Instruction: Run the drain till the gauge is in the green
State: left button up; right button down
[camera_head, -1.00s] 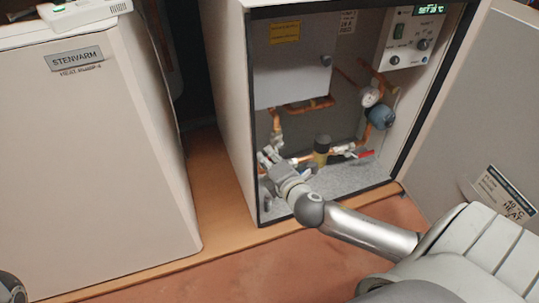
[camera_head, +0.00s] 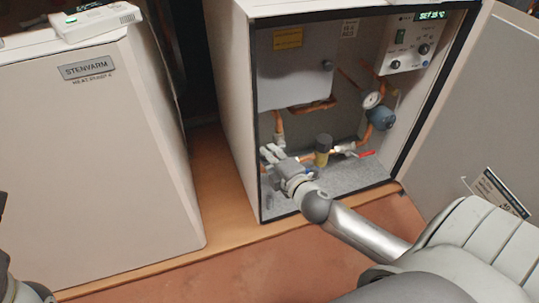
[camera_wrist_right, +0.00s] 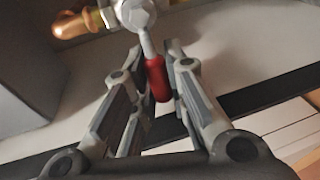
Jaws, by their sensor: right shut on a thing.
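The open heat pump cabinet (camera_head: 232,120) holds copper pipes and a small round gauge (camera_head: 372,100) at its right. The gauge is too small to read. My right gripper (camera_head: 268,153) reaches into the cabinet's lower left, at the pipework. In the right wrist view, my right gripper (camera_wrist_right: 157,65) has its fingers on both sides of a red-tipped valve lever (camera_wrist_right: 157,80) and is shut on it. The lever hangs from a metal valve body (camera_wrist_right: 135,12) on a copper pipe. Dark parts of my left arm show at the left edge; its fingers cannot be made out.
Another red-handled valve (camera_head: 366,154) sits at the right of the pipes, near a dark-topped brass part (camera_head: 323,150) and a blue round part (camera_head: 381,118). A control panel (camera_head: 412,45) is above. The open door (camera_head: 475,110) stands right; a closed Stenvarm unit (camera_head: 100,170) stands left.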

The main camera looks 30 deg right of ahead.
jog(key=c, duration=1.4)
grip_release()
jog(key=shift+c, duration=0.2)
jog(key=shift+s, duration=0.1)
jog(key=v, duration=1.2)
